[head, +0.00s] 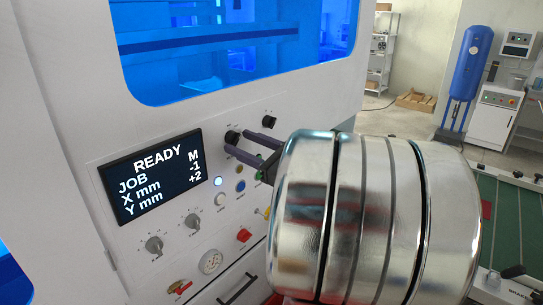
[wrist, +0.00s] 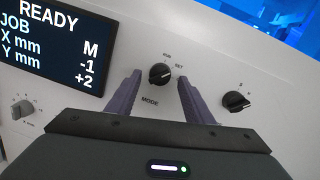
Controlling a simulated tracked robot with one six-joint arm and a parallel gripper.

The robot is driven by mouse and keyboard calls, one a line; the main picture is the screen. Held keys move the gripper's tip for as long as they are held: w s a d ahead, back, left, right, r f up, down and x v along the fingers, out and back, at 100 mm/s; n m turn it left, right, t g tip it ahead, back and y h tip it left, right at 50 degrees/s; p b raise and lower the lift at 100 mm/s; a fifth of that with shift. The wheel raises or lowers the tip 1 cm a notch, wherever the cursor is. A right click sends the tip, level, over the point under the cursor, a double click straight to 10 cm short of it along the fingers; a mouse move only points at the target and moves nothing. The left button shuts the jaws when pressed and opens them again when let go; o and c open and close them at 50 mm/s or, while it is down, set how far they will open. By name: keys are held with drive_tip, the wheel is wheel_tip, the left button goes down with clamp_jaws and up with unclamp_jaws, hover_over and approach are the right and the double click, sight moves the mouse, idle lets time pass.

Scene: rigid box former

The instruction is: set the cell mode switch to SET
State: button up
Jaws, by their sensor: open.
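The mode switch is a black rotary knob (wrist: 159,74) on the white panel, with "MODE" printed below it and small labels above, "SET" at upper right. A light mark on the knob points roughly right and up; I cannot tell exactly which label it meets. In the head view the knob (head: 232,136) is partly behind my fingertips. My gripper (wrist: 159,80) is open, with one purple finger on each side of the knob. It also shows in the head view (head: 236,144). I cannot tell whether either finger touches the knob.
A second black knob (wrist: 236,101) sits close right of my right finger. A display (head: 152,177) left of the switch reads READY, JOB M, X mm -1, Y mm +2. A blue window is above.

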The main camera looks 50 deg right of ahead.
drive_tip(key=s+d+f, duration=0.1)
drive_tip(key=s, duration=1.1)
drive_tip(key=shift+s+d, duration=0.2)
drive_tip(key=shift+s, duration=0.2)
drive_tip(key=shift+w+f, duration=0.1)
drive_tip(key=shift+f, duration=0.05)
drive_tip(key=w+a+f+n+g+y, duration=0.2)
drive_tip(key=a+f+n+g, duration=0.3)
drive_tip(key=a, duration=0.5)
drive_tip(key=w+a+f+n+g+y, duration=0.3)
drive_tip(key=a+f+n+g, duration=0.25)
drive_tip(key=a, duration=0.45)
drive_tip(key=s+a+f+n+g+h, duration=0.1)
drive_tip(key=s+a+n+h, duration=0.2)
drive_tip(key=a+n, duration=0.3)
drive_tip(key=s+a+f+n+g+h, duration=0.1)
drive_tip(key=s+a+n+h, duration=0.3)
drive_tip(key=n, duration=1.2)
drive_tip(key=s+a, duration=0.1)
drive_tip(key=a, duration=0.2)
drive_tip(key=shift+f+g, duration=0.3)
drive_tip(key=shift+g, duration=0.05)
